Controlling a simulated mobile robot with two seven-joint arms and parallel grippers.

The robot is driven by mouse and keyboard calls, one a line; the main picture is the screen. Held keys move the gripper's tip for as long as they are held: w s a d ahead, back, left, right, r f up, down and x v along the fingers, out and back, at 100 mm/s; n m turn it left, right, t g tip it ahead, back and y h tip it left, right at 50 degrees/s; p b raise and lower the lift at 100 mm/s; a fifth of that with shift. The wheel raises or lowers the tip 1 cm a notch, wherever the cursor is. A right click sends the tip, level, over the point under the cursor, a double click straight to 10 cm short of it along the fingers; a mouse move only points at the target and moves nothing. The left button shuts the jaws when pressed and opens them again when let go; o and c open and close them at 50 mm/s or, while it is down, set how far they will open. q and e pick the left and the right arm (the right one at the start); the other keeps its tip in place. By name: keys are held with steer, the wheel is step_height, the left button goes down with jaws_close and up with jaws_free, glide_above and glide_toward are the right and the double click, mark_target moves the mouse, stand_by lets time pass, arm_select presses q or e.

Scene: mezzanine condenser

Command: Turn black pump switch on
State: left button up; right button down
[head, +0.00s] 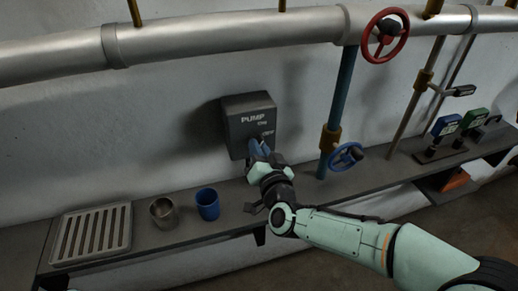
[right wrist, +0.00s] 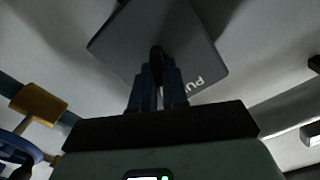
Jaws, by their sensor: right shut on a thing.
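The black pump switch is a dark box (head: 238,112) on the wall in the head view, marked "PUMP" with smaller position labels below. The box fills the upper middle of the right wrist view (right wrist: 120,45). My right gripper (head: 259,148) is at the lower front of the box, its blue fingers pointing at it. In the right wrist view its fingers (right wrist: 158,78) are closed around the dark switch lever (right wrist: 156,52). The fingers largely hide the lever, so its exact position is unclear. My left gripper is not in view.
Below is a ledge with a slatted tray (head: 128,225), a metal cup (head: 163,212) and a blue cup (head: 208,203). To the right are a blue pipe with a blue valve wheel (head: 345,156), a red wheel (head: 404,35) and blue and green devices (head: 472,120).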

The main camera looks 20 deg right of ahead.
steer(key=shift+r, duration=0.1)
steer(key=c, duration=1.1)
jaws_free()
steer(key=shift+c, duration=0.2)
steer(key=s, duration=1.3)
steer(key=shift+s+d+b, duration=0.15)
steer(key=shift+d+b, duration=0.1)
steer(key=shift+b, duration=0.15)
